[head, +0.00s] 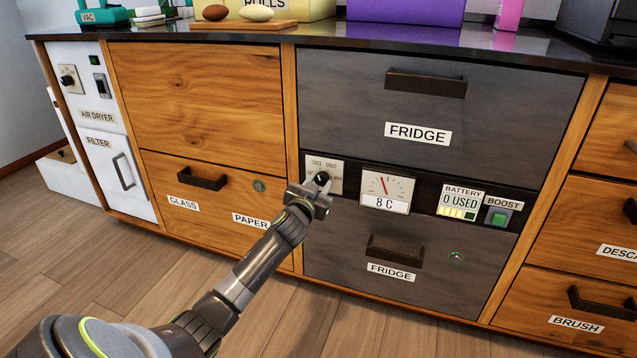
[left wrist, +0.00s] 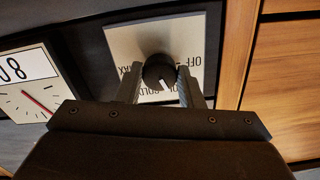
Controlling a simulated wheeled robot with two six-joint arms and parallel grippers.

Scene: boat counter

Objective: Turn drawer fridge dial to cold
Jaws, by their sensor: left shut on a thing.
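The fridge dial is a round black knob (head: 322,178) on a pale square plate (head: 327,163), left of the gauge in the strip between the two grey fridge drawers. In the left wrist view the knob (left wrist: 158,71) sits between the fingers of my left gripper (left wrist: 160,82), which is shut on it. The head view shows this gripper (head: 316,190) in front of the plate. The knob's white mark points towards the COOL and COLD lettering; I cannot tell exactly which. Fingers partly cover the lettering. The gauge (head: 387,189) reads 8 C. My right gripper is out of view.
The upper fridge drawer (head: 460,110) and lower fridge drawer (head: 340,235) are closed, with protruding handles. A battery panel (head: 461,203) and green boost switch (head: 498,217) lie right of the gauge. Wooden drawers (head: 200,95) stand at left. The floor (head: 290,320) in front is clear.

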